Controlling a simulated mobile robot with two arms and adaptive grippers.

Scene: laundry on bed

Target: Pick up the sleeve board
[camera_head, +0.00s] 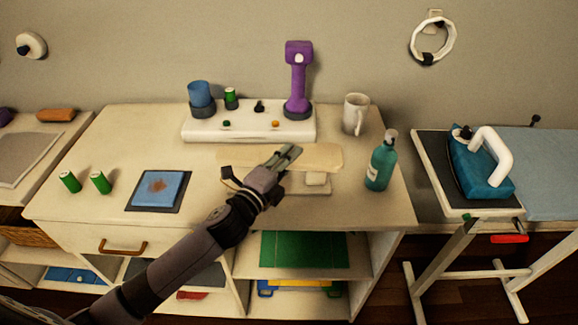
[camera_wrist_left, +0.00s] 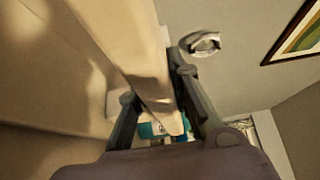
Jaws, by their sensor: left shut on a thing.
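The sleeve board (camera_head: 322,156) is a long pale beige board with a small support block and a flat base beneath it. It is over the front right of the cabinet top; whether its base touches the surface is hard to tell. My left gripper (camera_head: 286,155) reaches in from the lower left and is shut on the sleeve board, hiding part of it. In the left wrist view the sleeve board (camera_wrist_left: 125,45) runs between the fingers of my left gripper (camera_wrist_left: 157,90). My right gripper is not in view.
The cabinet top (camera_head: 110,135) holds a white charging dock (camera_head: 215,130) with a purple device (camera_head: 299,80), a mug (camera_head: 355,113), a teal bottle (camera_head: 381,163), a blue pad (camera_head: 160,188) and two green cans. A blue iron (camera_head: 478,172) stands on an ironing board at right.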

